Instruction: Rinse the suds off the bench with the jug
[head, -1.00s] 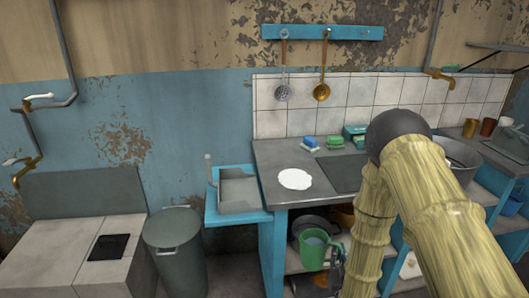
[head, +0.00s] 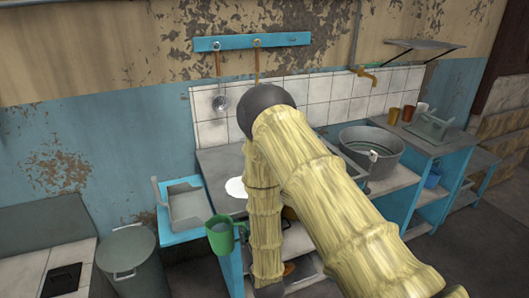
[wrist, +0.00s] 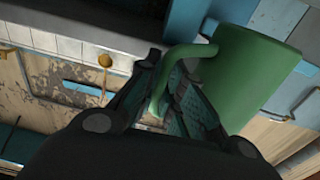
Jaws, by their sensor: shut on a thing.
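The green jug (head: 221,236) hangs upright in front of the bench's left front corner in the head view, with greyish liquid showing at its top. It also fills the upper right of the wrist view (wrist: 252,70). My gripper (wrist: 178,88) is shut on the jug's handle in the wrist view. In the head view my arm hides most of the gripper. The white suds patch (head: 236,188) lies on the grey bench top (head: 218,160), just behind the jug and partly hidden by my arm. The jug is apart from the suds.
A large metal basin (head: 371,150) sits right of my arm. Utensils hang from a blue rail (head: 252,42). Shelves lie below the bench.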

